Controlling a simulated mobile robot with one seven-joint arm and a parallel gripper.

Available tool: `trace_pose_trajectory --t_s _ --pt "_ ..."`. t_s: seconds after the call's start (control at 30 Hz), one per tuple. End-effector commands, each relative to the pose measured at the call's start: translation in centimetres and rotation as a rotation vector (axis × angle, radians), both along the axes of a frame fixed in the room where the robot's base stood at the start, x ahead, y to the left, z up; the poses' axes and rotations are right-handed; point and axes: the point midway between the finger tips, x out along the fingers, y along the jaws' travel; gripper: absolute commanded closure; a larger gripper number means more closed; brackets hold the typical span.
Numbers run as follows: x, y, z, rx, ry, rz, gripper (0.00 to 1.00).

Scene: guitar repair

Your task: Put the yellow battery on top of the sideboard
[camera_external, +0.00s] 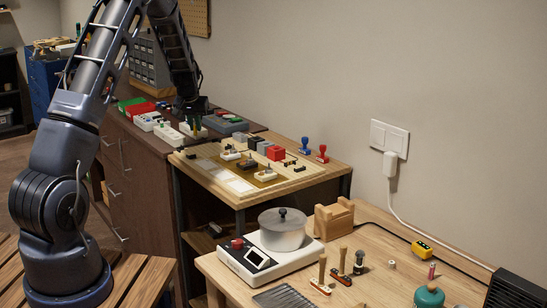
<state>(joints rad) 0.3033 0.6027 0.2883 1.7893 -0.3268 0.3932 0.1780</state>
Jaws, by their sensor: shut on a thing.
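My gripper (193,124) hangs pointing down in the camera_external view, over the right part of the dark brown sideboard (140,185). It is shut on a small, slim yellowish thing that looks like the yellow battery (196,128). The fingers and distance hide most of it. It is close to the things on the sideboard top; I cannot tell whether it touches the top.
Pale power strips (168,134), a grey-blue case (225,124) and a drawer cabinet (148,66) crowd the sideboard top. A lower wooden-topped unit (320,172) adjoins it. A workbench (385,285) in front holds a pot (282,234) and a yellow device (421,249).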

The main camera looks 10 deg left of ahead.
Motion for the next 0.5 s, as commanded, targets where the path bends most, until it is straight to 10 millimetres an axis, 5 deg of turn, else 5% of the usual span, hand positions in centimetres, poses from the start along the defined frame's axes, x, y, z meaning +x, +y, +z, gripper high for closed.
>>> trace_pose_trajectory --t_s 0.2,0.5 --pt "0.6 8.2 -0.2 0.001 0.0 0.145 1.0" --pt "-1.4 15.0 -2.9 -0.001 0.003 0.256 1.0"
